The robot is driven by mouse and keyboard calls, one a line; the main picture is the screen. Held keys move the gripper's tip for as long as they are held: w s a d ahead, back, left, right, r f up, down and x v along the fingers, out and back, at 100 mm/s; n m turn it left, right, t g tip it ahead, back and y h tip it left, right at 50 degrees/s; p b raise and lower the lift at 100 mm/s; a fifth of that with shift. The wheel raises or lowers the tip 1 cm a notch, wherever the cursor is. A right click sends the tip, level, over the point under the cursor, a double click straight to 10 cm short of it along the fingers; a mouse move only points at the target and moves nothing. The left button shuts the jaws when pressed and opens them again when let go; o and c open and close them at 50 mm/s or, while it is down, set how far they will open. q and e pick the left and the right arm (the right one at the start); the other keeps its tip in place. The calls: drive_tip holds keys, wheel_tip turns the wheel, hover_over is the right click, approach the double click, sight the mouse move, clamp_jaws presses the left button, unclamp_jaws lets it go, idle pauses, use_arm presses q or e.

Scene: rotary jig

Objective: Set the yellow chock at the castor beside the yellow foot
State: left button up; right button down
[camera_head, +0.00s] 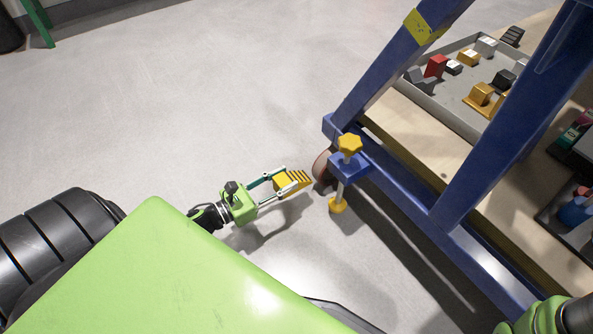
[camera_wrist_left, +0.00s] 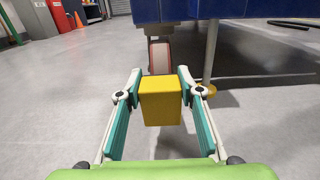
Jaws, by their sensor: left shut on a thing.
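The yellow chock (camera_head: 289,182) has a ridged sloping face turned toward the castor. My left gripper (camera_head: 283,182) is shut on it, low near the floor. In the left wrist view the chock (camera_wrist_left: 161,102) sits between the two fingers of the left gripper (camera_wrist_left: 159,95). The castor (camera_head: 322,164) is under the corner of the blue frame, a short way beyond the chock; its wheel (camera_wrist_left: 159,56) also shows in the wrist view. The yellow foot (camera_head: 338,204) stands on the floor beside the castor, below a yellow star knob (camera_head: 350,144). Whether the chock touches the floor is unclear.
The blue frame (camera_head: 400,187) rises over the castor and foot. A grey tray (camera_head: 446,113) with several small parts lies on the wooden shelf (camera_head: 403,137). A green part of my right arm (camera_head: 540,318) shows at lower right.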

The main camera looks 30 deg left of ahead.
use_arm(q)
wheel_tip(320, 180, down, 7)
drive_tip(key=b, duration=0.4)
drive_tip(key=shift+w, duration=0.1)
drive_tip(key=b+x, duration=0.3)
drive_tip(key=x, duration=0.1)
drive_tip(key=shift+w+d+f, duration=0.1)
drive_tip(key=shift+w+f, duration=0.05)
drive_tip(key=shift+f, duration=0.05)
drive_tip(key=shift+f+b, duration=0.35)
drive_tip(key=shift+f, duration=0.05)
drive_tip(key=shift+s+f, duration=0.1)
drive_tip(key=shift+s, duration=0.1)
drive_tip(key=o, duration=1.3)
